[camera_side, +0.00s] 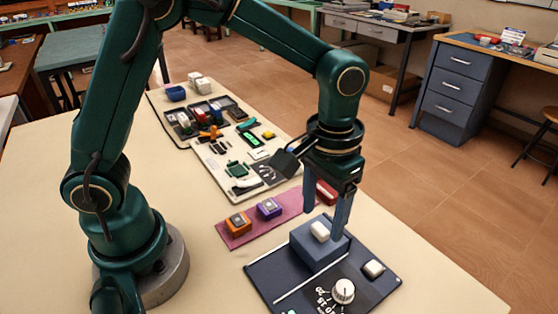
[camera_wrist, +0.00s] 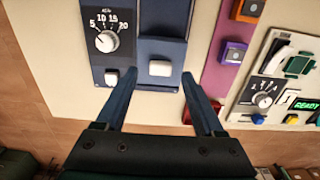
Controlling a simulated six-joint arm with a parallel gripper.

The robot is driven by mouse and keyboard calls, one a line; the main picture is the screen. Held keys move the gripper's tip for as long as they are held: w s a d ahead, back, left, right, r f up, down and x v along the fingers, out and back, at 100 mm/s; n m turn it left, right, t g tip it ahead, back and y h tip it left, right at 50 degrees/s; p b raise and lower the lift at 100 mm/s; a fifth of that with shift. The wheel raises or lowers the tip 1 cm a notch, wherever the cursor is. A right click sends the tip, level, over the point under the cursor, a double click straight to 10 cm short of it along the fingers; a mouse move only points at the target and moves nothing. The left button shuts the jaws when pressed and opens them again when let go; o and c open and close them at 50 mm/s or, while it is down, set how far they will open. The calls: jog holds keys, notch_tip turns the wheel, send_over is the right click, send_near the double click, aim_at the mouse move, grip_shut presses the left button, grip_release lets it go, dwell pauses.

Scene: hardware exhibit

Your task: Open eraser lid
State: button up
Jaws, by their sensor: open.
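The eraser is a dark navy unit (camera_side: 285,275) at the front right of the table, with a white timer dial (camera_side: 343,291) and a small white button (camera_side: 373,269). A raised blue lid-like block (camera_side: 322,252) with a white handle (camera_side: 320,231) stands on it and looks shut. In the wrist view the handle (camera_wrist: 160,68) lies at the block's near edge, between the lines of my fingers. My gripper (camera_side: 325,222) is open and empty, pointing down above the block. In the wrist view its fingertips (camera_wrist: 158,78) sit either side of the handle, apart from it.
A pink strip (camera_side: 285,212) with orange (camera_side: 238,223) and purple (camera_side: 269,208) blocks lies beside the eraser; a red block (camera_side: 326,192) is behind my gripper. A pale board (camera_side: 225,165) and a parts tray (camera_side: 208,117) lie farther back. The table's right edge is close.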

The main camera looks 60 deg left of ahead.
aim_at(319, 239)
jog(key=shift+f, duration=1.3)
grip_shut()
jog(key=shift+r, duration=0.1)
dwell(0.4)
